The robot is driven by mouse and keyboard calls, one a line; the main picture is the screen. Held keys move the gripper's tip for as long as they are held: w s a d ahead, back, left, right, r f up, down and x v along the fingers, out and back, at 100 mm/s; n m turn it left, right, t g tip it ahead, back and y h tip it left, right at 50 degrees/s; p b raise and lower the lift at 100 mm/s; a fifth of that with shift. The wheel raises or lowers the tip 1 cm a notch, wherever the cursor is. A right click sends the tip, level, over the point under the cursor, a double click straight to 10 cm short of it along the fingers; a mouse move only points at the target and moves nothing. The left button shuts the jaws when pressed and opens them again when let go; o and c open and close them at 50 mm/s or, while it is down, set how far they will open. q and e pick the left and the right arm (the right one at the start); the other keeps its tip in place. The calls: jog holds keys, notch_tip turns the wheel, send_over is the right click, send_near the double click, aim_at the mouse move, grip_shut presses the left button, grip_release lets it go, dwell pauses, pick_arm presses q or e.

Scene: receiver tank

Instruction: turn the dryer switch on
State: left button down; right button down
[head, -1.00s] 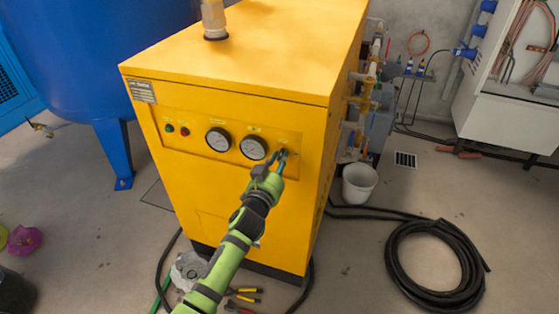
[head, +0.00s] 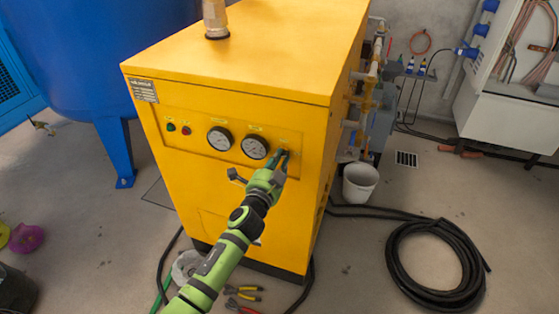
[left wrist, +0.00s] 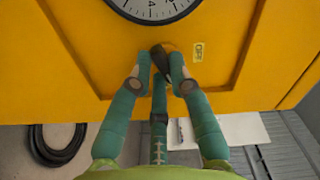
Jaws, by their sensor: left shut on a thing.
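The yellow dryer (head: 230,125) stands in the middle of the head view. Its front panel has two round gauges and small green and red lights on the left. The dryer switch (left wrist: 160,62) is a dark knob just below a gauge (left wrist: 155,5) in the left wrist view, with a small label reading OFF to its right. My left gripper (left wrist: 161,68) is shut on the switch, one finger on each side of it. In the head view my left gripper (head: 282,160) is at the panel's right end and hides the switch. My right gripper is not in view.
A blue tank (head: 100,60) stands at the left. A white bucket (head: 360,182) and a black hose coil (head: 437,262) are on the floor at the right. Pliers (head: 243,292) lie on the floor in front of the dryer.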

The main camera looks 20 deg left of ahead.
pick_arm(q)
jog(key=shift+a+m, duration=0.15)
jog(key=shift+m, duration=1.95)
jog(key=c, duration=1.1)
grip_release()
jog(key=shift+c, duration=0.2)
jog(key=s, duration=1.2)
jog(key=shift+a, duration=0.2)
